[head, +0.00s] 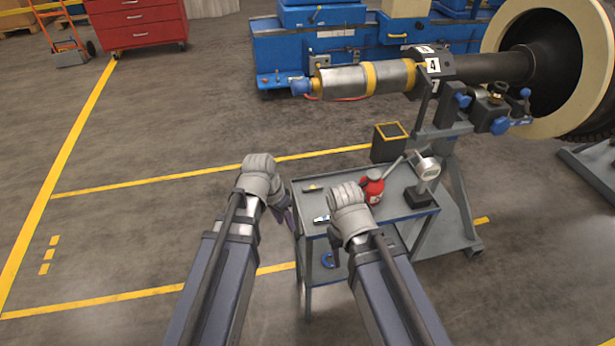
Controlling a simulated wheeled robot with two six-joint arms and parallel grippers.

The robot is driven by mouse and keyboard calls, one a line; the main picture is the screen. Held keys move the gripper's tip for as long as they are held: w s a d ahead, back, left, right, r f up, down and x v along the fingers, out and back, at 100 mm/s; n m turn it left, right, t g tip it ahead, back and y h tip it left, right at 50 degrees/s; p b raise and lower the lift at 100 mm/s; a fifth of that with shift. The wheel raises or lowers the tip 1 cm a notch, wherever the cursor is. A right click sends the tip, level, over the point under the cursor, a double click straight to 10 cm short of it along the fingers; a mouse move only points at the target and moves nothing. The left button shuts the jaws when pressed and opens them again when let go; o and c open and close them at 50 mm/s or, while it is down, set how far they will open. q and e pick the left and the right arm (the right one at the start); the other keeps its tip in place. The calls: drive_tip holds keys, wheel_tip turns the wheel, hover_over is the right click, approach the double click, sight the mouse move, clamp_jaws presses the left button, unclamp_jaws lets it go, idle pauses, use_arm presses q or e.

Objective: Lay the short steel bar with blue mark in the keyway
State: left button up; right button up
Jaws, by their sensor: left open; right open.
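A short steel bar with a blue mark (321,219) lies on the top of the grey cart (390,180), just left of my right wrist. My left gripper (290,219) is open, at the cart's left edge, and is mostly hidden behind its own wrist. The shaft (345,81) is held level on a stand above and behind the cart. I cannot make out the keyway on it.
A small piece with a yellow mark (313,188), a red can (372,187) and a gauge on a dark base (426,172) stand or lie on the cart. A dark box (390,145) is behind it. Open floor (130,230) is to the left.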

sight(324, 218)
use_arm(q)
drive_tip(key=w+d+r+m+h, duration=0.2)
drive_tip(key=w+d+m, duration=0.3)
drive_tip(key=m, duration=0.3)
drive_tip(key=shift+w+d+r+h+p, duration=0.25)
drive_tip(key=shift+d+r+h, duration=0.2)
drive_tip(key=shift+r, duration=0.3)
use_arm(e)
drive_tip(key=shift+r, duration=0.85)
use_arm(q)
drive_tip(key=shift+f, duration=0.1)
use_arm(e)
drive_tip(key=shift+f, duration=0.1)
use_arm(q)
drive_tip(key=b+x, duration=0.7)
drive_tip(key=x, duration=0.1)
drive_tip(key=shift+w+f+b, duration=0.1)
drive_tip(key=shift+f+b, duration=0.15)
drive_tip(key=shift+b, duration=0.15)
drive_tip(key=shift+w+d+f+b, duration=0.1)
drive_tip(key=shift+d+f+b, duration=0.3)
drive_tip(key=shift+f+b, duration=0.2)
use_arm(e)
wheel_tip(324, 218, down, 9)
